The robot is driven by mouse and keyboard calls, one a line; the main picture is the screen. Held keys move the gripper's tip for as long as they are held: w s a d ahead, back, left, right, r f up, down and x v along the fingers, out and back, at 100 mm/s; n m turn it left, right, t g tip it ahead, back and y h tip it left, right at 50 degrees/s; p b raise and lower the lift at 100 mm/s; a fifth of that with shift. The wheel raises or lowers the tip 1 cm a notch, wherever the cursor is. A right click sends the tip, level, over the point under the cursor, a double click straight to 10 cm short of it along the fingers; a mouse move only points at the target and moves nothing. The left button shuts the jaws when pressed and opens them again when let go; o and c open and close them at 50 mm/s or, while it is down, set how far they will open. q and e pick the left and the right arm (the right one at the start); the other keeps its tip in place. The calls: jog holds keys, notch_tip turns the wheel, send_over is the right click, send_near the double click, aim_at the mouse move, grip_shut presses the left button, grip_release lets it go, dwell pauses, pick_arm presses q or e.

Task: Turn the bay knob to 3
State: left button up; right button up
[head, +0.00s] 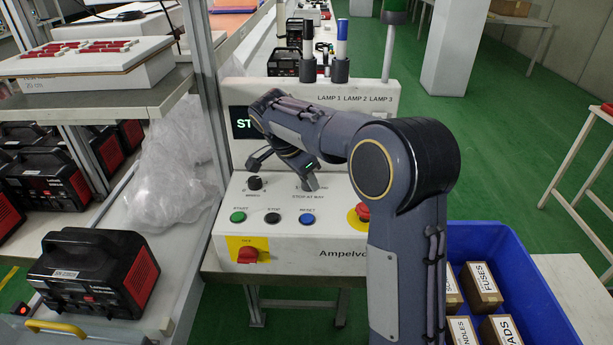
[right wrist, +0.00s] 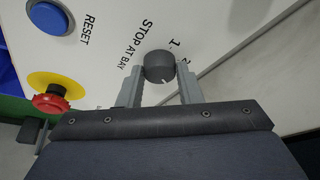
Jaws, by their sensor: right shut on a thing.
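The bay knob (right wrist: 159,64) is a dark grey round knob on the white panel, beside the printed words STOP AT BAY and a 1; another mark by the right finger is partly covered. A short pale line shows on the knob's near edge. My right gripper (right wrist: 159,73) has one finger on each side of the knob and is shut on it. In the head view my right gripper (head: 308,181) is over the panel just above the STOP AT BAY label, and my arm and gripper largely hide the knob. My left gripper is not in view.
The console (head: 290,246) has a green START button (head: 238,217), a black STOP button (head: 272,218), a blue RESET button (head: 307,219), and a red emergency button (right wrist: 54,98). A blue crate (head: 545,305) of boxes stands right. A black-red device (head: 95,272) sits left.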

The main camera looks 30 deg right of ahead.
aim_at(297, 193)
jog(key=o, duration=1)
jog(key=shift+c, duration=0.2)
jog(key=p+v, duration=0.1)
jog(key=v, duration=0.6)
jog(key=shift+r, duration=0.4)
jog(key=shift+s+a, duration=0.1)
